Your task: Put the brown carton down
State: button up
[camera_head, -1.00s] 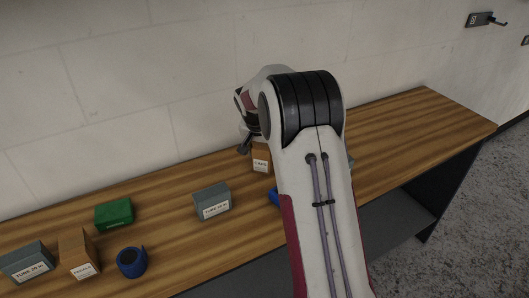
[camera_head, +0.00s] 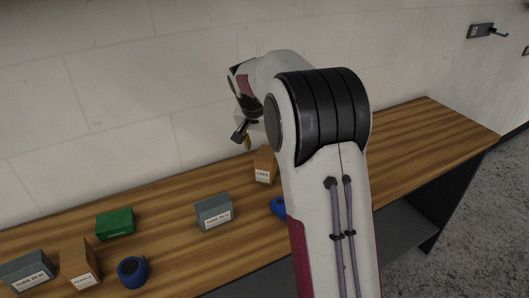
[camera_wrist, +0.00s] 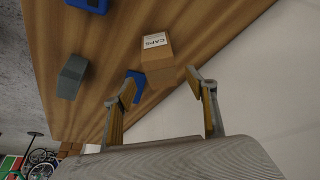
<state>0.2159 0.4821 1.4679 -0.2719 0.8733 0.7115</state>
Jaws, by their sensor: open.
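A brown carton with a white "CAPS" label (camera_head: 264,168) stands on the wooden bench, partly hidden behind my arm. It also shows in the wrist view (camera_wrist: 157,64), just beyond my fingertips. My gripper (camera_wrist: 164,88) is open, with nothing between its fingers. In the head view my gripper (camera_head: 243,136) is above and to the left of the carton, clear of it. A second brown carton (camera_head: 78,262) with a white label stands at the left of the bench.
A grey box (camera_head: 213,211) stands left of the CAPS carton, and a blue item (camera_head: 278,207) is partly behind my arm. A green box (camera_head: 115,223), a blue tape roll (camera_head: 132,270) and another grey box (camera_head: 27,272) are farther left. The wall is behind the bench (camera_head: 430,125).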

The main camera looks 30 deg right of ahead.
jog(key=shift+v, duration=1.05)
jog(key=shift+r, duration=0.1)
jog(key=s+a+r+n, duration=0.1)
jog(key=s+a+r, duration=0.25)
jog(key=s, duration=0.25)
jog(key=s+a+r+n+t+y, duration=0.1)
jog(key=s+a+r+n, duration=0.1)
jog(key=s+a, duration=0.3)
jog(key=s+a+r+n, duration=0.1)
jog(key=s+a+r, duration=0.15)
jog(key=s, duration=0.45)
jog(key=s+a+f+n+y, duration=0.1)
jog(key=s+a+f+n, duration=0.1)
jog(key=s, duration=0.7)
jog(key=s+a+f+n+t+y, duration=0.1)
jog(key=s+a, duration=0.4)
jog(key=s, duration=0.5)
jog(key=shift+s+f+n, duration=0.2)
jog(key=shift+f+n, duration=0.3)
jog(key=shift+n, duration=0.5)
